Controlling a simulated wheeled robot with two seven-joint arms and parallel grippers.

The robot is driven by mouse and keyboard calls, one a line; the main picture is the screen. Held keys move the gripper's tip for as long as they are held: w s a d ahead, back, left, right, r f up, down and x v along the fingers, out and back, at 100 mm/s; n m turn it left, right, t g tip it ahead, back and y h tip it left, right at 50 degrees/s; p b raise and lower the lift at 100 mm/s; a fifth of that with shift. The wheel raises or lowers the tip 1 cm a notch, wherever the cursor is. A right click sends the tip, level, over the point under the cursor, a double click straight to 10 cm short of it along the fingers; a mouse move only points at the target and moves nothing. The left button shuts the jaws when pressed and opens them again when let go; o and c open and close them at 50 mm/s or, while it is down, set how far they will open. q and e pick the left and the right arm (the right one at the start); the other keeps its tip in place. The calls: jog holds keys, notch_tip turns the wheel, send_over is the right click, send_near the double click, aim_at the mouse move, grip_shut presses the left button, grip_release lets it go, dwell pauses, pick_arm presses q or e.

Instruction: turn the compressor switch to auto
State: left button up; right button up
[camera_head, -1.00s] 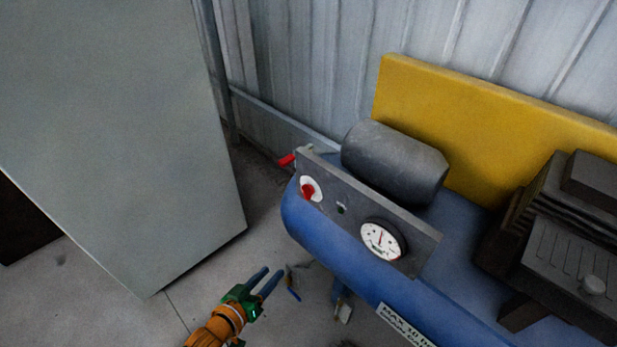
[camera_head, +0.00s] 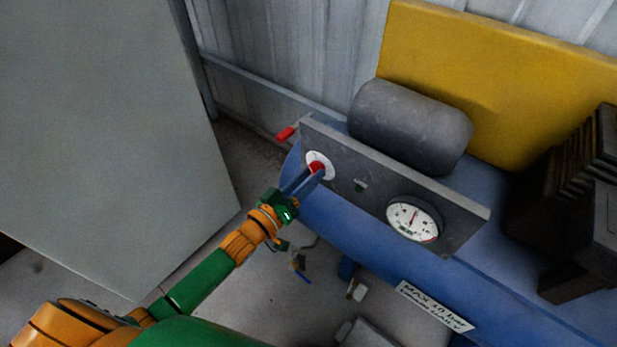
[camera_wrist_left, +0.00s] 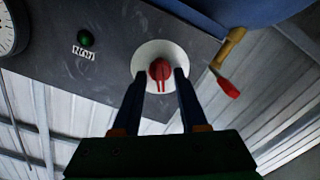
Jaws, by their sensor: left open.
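The compressor switch is a red knob (camera_head: 317,168) on a white round dial (camera_head: 326,160), set in the grey panel (camera_head: 371,190) on the blue compressor tank (camera_head: 350,238). In the left wrist view the red knob (camera_wrist_left: 160,70) sits at the centre of its white dial (camera_wrist_left: 148,52). My left gripper (camera_head: 312,177) is open at the dial, and its fingers (camera_wrist_left: 160,76) lie on either side of the knob. A small gap shows on each side; I cannot tell whether they touch it. The dial's markings are too small to read. My right gripper is not in view.
A pressure gauge (camera_head: 413,221) and a small green light (camera_head: 360,187) are on the same panel. A red-handled valve (camera_head: 286,133) sticks out beside the panel; its handle (camera_wrist_left: 228,88) also shows in the wrist view. A grey cabinet (camera_head: 110,130) stands at the left.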

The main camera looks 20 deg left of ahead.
pick_arm(q)
jog(key=shift+d, duration=0.1)
jog(key=shift+w, duration=0.1)
grip_shut()
jog(key=shift+m, duration=0.4)
jog(key=shift+r+m+p, duration=0.1)
jog(key=shift+m+p, duration=0.45)
jog(key=shift+m, duration=0.45)
jog(key=m, duration=0.2)
jog(key=shift+m+p, duration=0.3)
jog(key=shift+m, duration=0.1)
jog(key=shift+m+p, duration=0.35)
jog(key=shift+m, duration=2.75)
